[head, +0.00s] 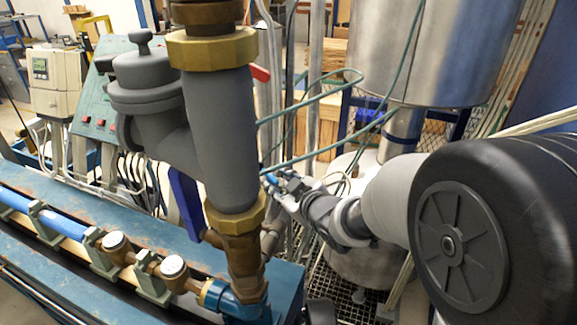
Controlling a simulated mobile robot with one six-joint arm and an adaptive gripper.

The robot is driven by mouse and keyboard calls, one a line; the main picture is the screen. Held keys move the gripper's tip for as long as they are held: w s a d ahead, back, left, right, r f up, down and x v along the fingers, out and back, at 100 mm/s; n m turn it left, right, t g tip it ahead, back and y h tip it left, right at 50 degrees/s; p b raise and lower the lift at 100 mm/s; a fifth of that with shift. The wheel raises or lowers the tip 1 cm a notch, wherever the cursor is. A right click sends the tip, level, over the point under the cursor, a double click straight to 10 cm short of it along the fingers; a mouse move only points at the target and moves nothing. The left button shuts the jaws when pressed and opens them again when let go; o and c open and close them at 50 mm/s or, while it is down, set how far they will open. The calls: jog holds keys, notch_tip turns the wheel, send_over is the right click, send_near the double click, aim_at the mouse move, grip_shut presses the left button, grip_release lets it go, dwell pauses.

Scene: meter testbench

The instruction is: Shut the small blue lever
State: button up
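A small blue piece (271,179), which looks like the small blue lever, shows just right of the grey meter body. My gripper (281,187) reaches in from the right, with its tip right at this piece. I cannot tell whether they touch. The fingers are small and partly hidden among pipes and hoses, so their opening cannot be made out. A larger, darker blue lever (186,203) hangs down at the left of the vertical grey pipe body.
The grey meter body (222,140) with brass fittings stands close in front, left of my gripper. Green hoses (310,103) cross above it. A steel tank (435,50) stands behind. A red lever (261,73) is higher up. A blue bench (130,245) carries brass meters.

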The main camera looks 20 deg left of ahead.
aim_at(272, 178)
jog(key=x, duration=0.6)
jog(key=shift+w+b, duration=0.1)
jog(key=shift+b, duration=0.3)
jog(key=shift+c, duration=0.3)
grip_shut()
